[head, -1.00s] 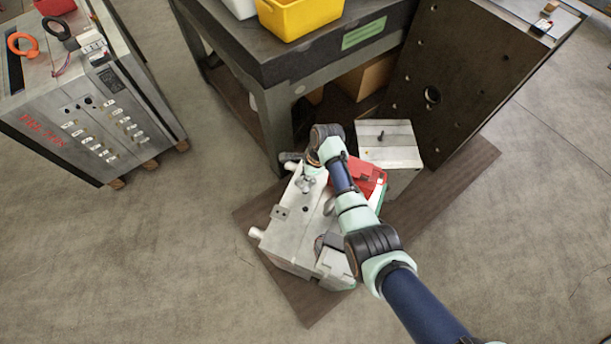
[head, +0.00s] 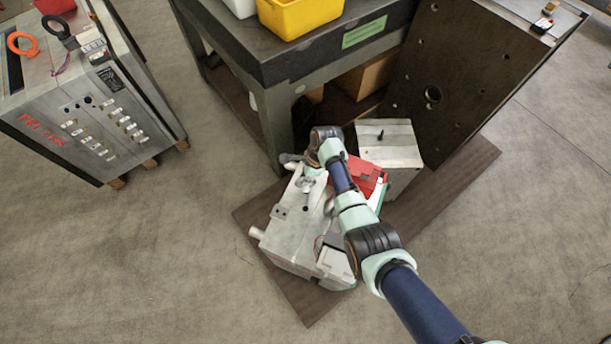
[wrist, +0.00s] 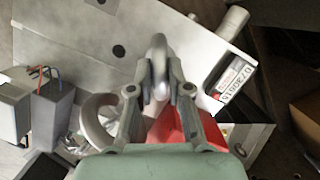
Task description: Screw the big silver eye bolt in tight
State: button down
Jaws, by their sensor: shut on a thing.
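The big silver eye bolt (wrist: 159,62) stands in the wrist view with its ring seen nearly edge-on. My gripper (wrist: 160,75) is shut on this ring, one finger on each side. In the head view my gripper (head: 308,184) is small, over the upper end of the grey mould base (head: 288,232), and my arm covers part of it. The mould base's pale top face also shows in the wrist view (wrist: 75,45), with a dark round hole beside the bolt. The bolt's thread and seat are hidden.
Another silver ring (wrist: 97,122) lies left of my fingers in the wrist view. A red box (head: 368,176) and a grey block (head: 390,145) stand right of the mould base. A workbench (head: 262,62) and a large dark plate (head: 450,80) stand behind.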

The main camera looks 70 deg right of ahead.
jog(key=shift+f, duration=0.5)
dwell(0.9)
jog(key=shift+f+b, duration=0.85)
jog(key=shift+f, duration=0.25)
jog(key=shift+r, duration=0.1)
jog(key=shift+r+m+p, duration=0.2)
jog(key=shift+m+p, duration=0.7)
jog(key=shift+p, duration=0.2)
jog(key=m+h+p, duration=0.1)
jog(key=m+p, duration=0.1)
jog(key=m, duration=0.2)
jog(key=shift+a+h+p, duration=0.1)
jog(key=shift+h+p, duration=0.2)
jog(key=shift+p, duration=0.1)
jog(key=shift+f+m+p, duration=0.1)
jog(key=shift+m+p, duration=0.25)
jog(key=shift+m, duration=0.55)
jog(key=shift+f+m+h, duration=0.3)
jog(key=shift+m+h, duration=0.1)
jog(key=shift+m, duration=0.3)
